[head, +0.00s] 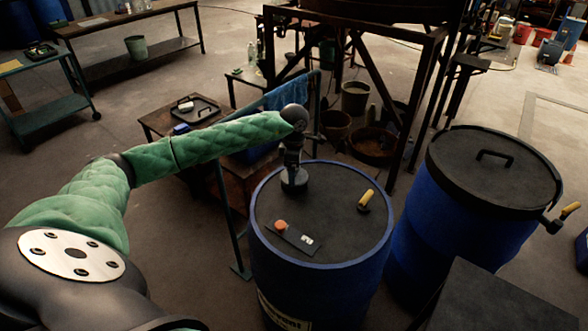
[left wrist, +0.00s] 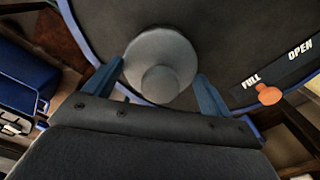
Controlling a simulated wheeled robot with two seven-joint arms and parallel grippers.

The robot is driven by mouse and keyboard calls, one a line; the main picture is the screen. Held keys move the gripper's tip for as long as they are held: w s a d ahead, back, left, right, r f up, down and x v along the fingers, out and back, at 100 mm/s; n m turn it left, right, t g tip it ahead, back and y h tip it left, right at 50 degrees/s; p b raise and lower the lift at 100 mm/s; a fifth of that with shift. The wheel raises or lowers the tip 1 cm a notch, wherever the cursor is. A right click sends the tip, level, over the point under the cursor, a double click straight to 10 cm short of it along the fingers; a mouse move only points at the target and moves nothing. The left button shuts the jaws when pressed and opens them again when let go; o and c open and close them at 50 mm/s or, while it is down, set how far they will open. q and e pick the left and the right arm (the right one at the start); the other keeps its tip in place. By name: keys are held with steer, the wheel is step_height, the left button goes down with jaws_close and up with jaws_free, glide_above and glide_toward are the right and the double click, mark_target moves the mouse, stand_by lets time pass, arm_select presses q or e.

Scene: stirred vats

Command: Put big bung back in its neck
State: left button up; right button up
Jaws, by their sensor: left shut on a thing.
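The big bung (left wrist: 165,50) is a round grey disc with a smaller round knob, seen from above in the left wrist view. My left gripper (left wrist: 161,82) has its blue fingers on either side of the bung and is shut on it. In the head view my left gripper (head: 293,168) points down at the far left part of the blue drum's dark lid (head: 325,205), with the dark bung (head: 294,184) below it. The neck is not visible, and I cannot tell whether the bung sits in it or above it. My right gripper is not in view.
The lid bears a yellow-handled fitting (head: 365,200) and a dark strip marked FULL and OPEN with an orange knob (head: 281,225). A second blue drum (head: 450,230) with a handled black lid stands to the right. A steel frame and low table stand behind.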

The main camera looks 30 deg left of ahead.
arm_select(q)
steer(key=shift+f, duration=0.4)
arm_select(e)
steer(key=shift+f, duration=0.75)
arm_select(q)
steer(key=shift+f, duration=0.1)
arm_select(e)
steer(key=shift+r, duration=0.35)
arm_select(q)
steer(key=shift+f, duration=0.1)
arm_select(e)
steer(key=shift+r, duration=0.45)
arm_select(q)
steer(key=shift+f+b, duration=0.1)
steer(key=shift+b, duration=0.2)
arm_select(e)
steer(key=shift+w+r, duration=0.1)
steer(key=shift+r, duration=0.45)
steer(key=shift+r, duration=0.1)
arm_select(q)
steer(key=shift+f, duration=0.15)
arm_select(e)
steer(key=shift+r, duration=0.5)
